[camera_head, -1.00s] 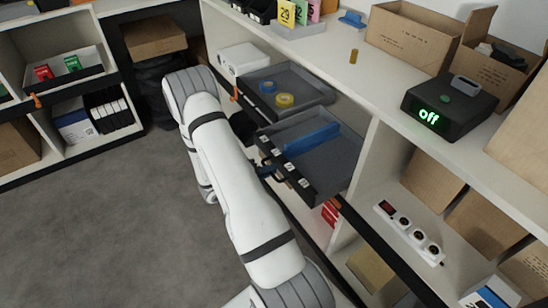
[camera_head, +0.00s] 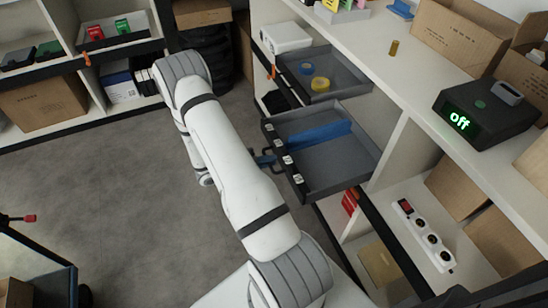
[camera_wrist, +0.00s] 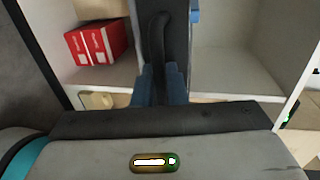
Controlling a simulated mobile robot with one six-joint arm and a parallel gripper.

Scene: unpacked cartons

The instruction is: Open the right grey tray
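The right grey tray (camera_head: 335,172) is pulled well out of the shelf in the head view. It has a dark front with small white labels and a blue divider (camera_head: 318,138) inside. Its dark handle (camera_wrist: 158,35) shows in the wrist view between the two blue fingers of my gripper (camera_wrist: 160,82), which appear closed around it. In the head view my gripper (camera_head: 264,160) is at the tray's front, partly hidden by my arm.
Left of it, another grey tray (camera_head: 340,90) holds a yellow ring (camera_head: 320,84) and a blue ring (camera_head: 306,68). A black box reading "off" (camera_head: 485,112) and cartons (camera_head: 455,40) stand on the counter. Red boxes (camera_wrist: 95,42) sit in the shelf. Grey floor (camera_head: 120,190) at left is clear.

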